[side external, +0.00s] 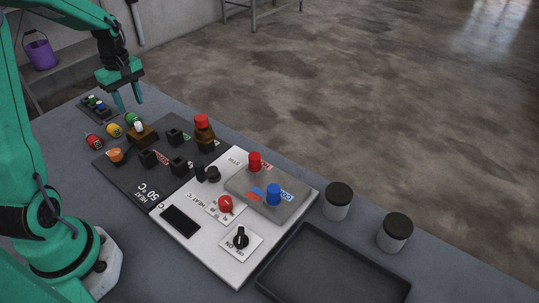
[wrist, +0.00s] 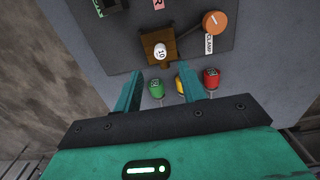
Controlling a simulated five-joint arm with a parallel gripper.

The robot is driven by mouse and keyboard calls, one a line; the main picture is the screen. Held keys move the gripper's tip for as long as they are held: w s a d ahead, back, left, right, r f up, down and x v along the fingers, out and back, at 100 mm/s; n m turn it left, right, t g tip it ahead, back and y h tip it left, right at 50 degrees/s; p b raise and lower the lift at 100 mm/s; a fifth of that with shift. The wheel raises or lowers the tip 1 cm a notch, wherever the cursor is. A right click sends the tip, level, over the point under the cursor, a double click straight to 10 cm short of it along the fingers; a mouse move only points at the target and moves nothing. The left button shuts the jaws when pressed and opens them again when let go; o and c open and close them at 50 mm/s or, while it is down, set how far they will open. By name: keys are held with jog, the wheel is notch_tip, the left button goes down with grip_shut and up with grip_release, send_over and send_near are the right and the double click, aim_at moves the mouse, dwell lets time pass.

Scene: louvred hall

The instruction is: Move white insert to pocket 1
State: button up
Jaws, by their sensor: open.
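The white insert (side external: 138,126) stands in a brown block on the dark panel. In the wrist view the white insert (wrist: 160,50) has dark marking on its top and the brown block (wrist: 147,43) surrounds its base. My gripper (side external: 132,107) hangs above the table, behind the brown block, pointing down. I cannot read which is pocket 1.
Green (side external: 133,119), yellow (side external: 115,130) and red (side external: 95,141) pieces lie by the panel's edge. An orange knob (wrist: 215,23) marked CLAMP is near the block. A red-capped brown bottle (side external: 204,132) stands beyond the sockets. A small rack (side external: 88,108) is at the far left.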

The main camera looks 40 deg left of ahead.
aim_at(137, 123)
jog(key=shift+f, duration=4.05)
jog(key=shift+c, duration=0.2)
grip_shut()
